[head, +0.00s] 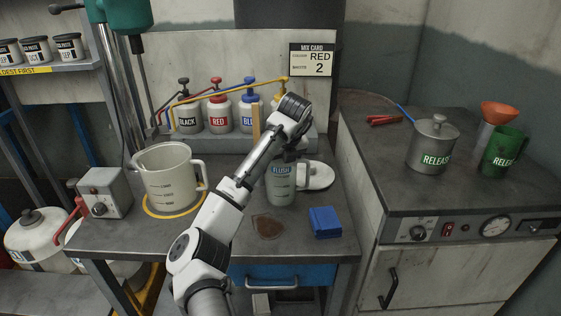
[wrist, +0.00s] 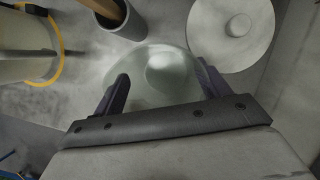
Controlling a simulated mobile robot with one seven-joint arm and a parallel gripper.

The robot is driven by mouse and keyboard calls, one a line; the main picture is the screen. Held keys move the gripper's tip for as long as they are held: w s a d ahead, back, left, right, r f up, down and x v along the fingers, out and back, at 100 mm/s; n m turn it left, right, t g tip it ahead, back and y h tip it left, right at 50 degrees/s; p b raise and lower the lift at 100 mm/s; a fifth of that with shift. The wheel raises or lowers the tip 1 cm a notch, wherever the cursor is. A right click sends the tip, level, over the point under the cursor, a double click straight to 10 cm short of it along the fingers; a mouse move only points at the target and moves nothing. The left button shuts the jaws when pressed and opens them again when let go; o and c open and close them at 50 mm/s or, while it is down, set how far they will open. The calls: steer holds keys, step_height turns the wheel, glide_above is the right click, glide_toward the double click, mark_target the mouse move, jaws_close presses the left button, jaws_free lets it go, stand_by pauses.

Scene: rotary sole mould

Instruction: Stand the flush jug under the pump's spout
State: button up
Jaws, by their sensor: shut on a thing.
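The flush jug (head: 281,186) is a pale, see-through jug labelled FLUSH at the middle of the grey bench. My gripper (head: 288,156) is shut on it from above. In the wrist view the jug (wrist: 160,70) lies between the two fingers of my gripper (wrist: 165,88). I cannot tell whether its base touches the bench. Behind it stand pump-topped bottles: black (head: 188,117), red (head: 219,115) and blue (head: 249,113), with a yellow pipe (head: 240,84) above them. A further bottle is partly hidden by my arm. Which spout is the pump's is unclear.
A large measuring jug (head: 168,178) stands in a yellow ring at left, beside a grey box (head: 104,193). A blue block (head: 325,222) and brown stain (head: 267,226) lie in front.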

steer(key=o, duration=1.4)
steer(key=b+v, duration=0.1)
steer(key=v, duration=1.1)
steer(key=shift+r, duration=0.2)
